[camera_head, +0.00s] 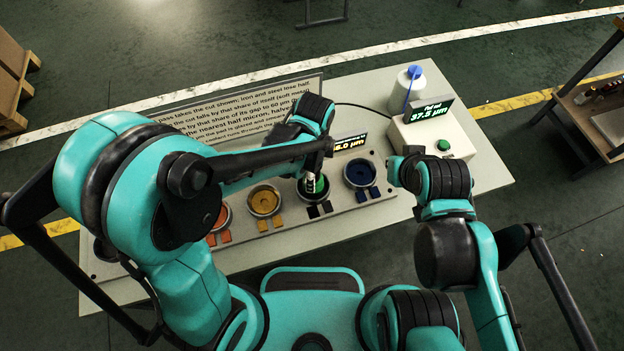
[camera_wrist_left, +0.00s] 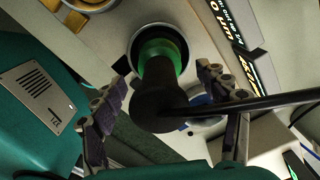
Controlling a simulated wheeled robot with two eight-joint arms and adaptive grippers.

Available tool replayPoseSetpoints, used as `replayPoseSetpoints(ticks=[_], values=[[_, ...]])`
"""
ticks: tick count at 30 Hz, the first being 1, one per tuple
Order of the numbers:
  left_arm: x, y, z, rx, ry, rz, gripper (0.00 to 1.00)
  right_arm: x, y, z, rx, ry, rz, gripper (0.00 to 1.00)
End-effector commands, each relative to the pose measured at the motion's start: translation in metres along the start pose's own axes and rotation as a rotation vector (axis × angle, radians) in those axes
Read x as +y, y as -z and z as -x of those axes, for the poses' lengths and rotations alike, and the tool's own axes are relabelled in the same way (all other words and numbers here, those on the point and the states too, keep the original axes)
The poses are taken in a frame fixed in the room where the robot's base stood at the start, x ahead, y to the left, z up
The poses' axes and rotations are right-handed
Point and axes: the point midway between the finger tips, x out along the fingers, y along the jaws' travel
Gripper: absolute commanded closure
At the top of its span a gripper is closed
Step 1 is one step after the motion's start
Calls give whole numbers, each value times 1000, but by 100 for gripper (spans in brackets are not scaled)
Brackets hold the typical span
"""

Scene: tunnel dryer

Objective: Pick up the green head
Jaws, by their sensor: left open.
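The green head (camera_wrist_left: 163,52) sits upright in a round metal-rimmed cup in the left wrist view, with a black rounded part on the near side of its green ring. In the head view only a small part of the green head (camera_head: 314,184) shows, beside my left gripper (camera_head: 318,172). In the left wrist view my left gripper (camera_wrist_left: 170,112) is open, with one finger on each side of the black part and visible space on both sides. My right gripper (camera_head: 398,170) is near the right end of the cup panel; its fingers are too unclear to read.
The panel (camera_head: 378,211) also holds an orange cup (camera_head: 219,217), a yellow cup (camera_head: 264,200) and a blue cup (camera_head: 360,172). A display box (camera_head: 430,140) and a white bottle (camera_head: 405,92) stand at the back right. A sign board (camera_head: 215,110) stands behind the panel.

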Motion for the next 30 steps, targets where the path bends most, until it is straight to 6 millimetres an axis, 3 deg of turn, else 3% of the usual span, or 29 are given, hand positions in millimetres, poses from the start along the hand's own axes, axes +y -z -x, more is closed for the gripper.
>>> replayPoseSetpoints(ticks=[4,12,14,21,30], values=[[0,0,-21,0,0,1,26,0,-6,-8,0,0,0,100],[0,0,-24,0,1,1,26,0,-5,-7,0,0,0,100],[0,0,-24,0,1,1,37,0,-5,-7,0,0,0,100],[0,0,-24,0,1,2,100,0,-5,-8,0,0,0,100],[0,0,-23,0,1,2,100,0,-5,-7,0,0,0,100]])
